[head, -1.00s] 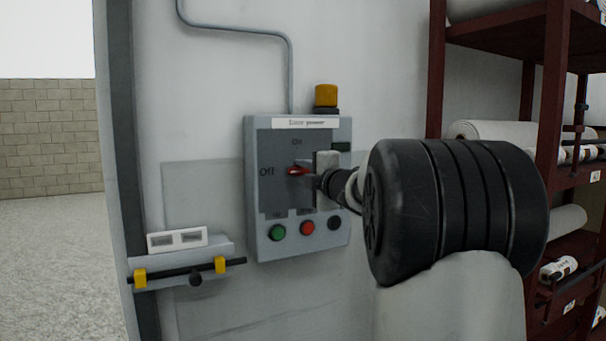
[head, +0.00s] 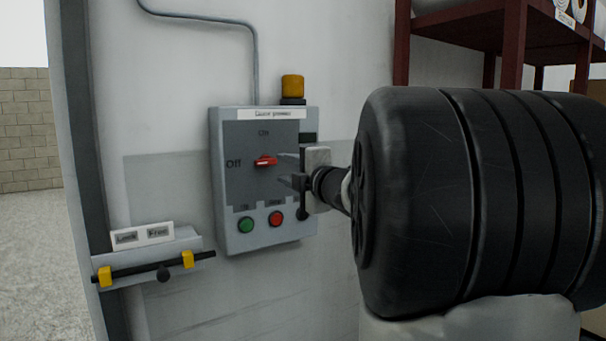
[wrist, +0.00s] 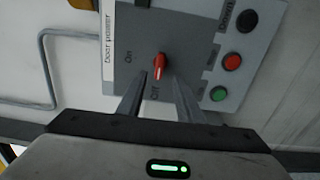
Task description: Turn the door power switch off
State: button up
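The grey door power box (head: 230,232) is on the wall, with a red switch handle (head: 265,161) on its dark face. The handle lies level, in line with the "Off" mark at its left; "On" is above. In the wrist view the box is turned sideways, and the red handle (wrist: 160,67) points down at "Off". My gripper (head: 282,170) is to the right of the handle in the head view. Its two fingers (wrist: 160,88) are spread and empty. The handle shows beyond and between the fingertips, and they look clear of it.
Green (head: 245,225) and red (head: 276,218) buttons sit below the switch; a dark one is partly behind my gripper. An orange lamp (head: 292,86) tops the box. A sliding bolt (head: 163,273) is at lower left. A dark red shelf rack (head: 403,40) stands right.

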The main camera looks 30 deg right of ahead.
jog(key=s, duration=0.8)
jog(key=shift+s+d+p, duration=0.15)
jog(key=shift+s+p, duration=0.05)
jog(key=shift+p, duration=0.2)
